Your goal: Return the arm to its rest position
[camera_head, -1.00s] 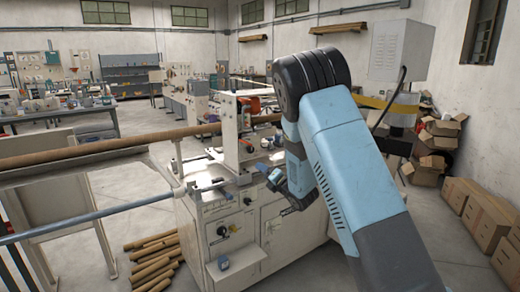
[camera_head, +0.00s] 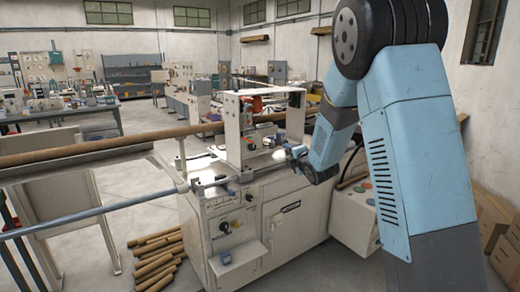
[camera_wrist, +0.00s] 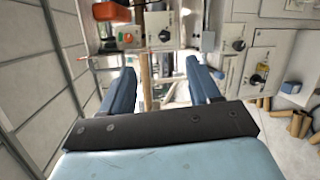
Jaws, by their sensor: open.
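My arm, blue with black joints, rises on the right of the head view and bends over at a thick black elbow. My gripper (camera_head: 285,153) hangs at its end, pointing left toward the upper part of the cream winder machine (camera_head: 235,205). In the wrist view my gripper (camera_wrist: 160,90) has its two blue fingers spread well apart with nothing held between them. Beyond the fingers the machine's panel with black knobs shows, and a brown tube runs upright in the picture. From the head view I cannot tell whether the gripper touches the machine.
A long brown tube (camera_head: 90,153) and a grey-blue rail (camera_head: 90,217) extend left from the machine. Several brown tubes (camera_head: 157,262) lie on the floor at its foot. Cardboard boxes (camera_head: 492,225) stand along the right wall. Open floor shows at the lower left.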

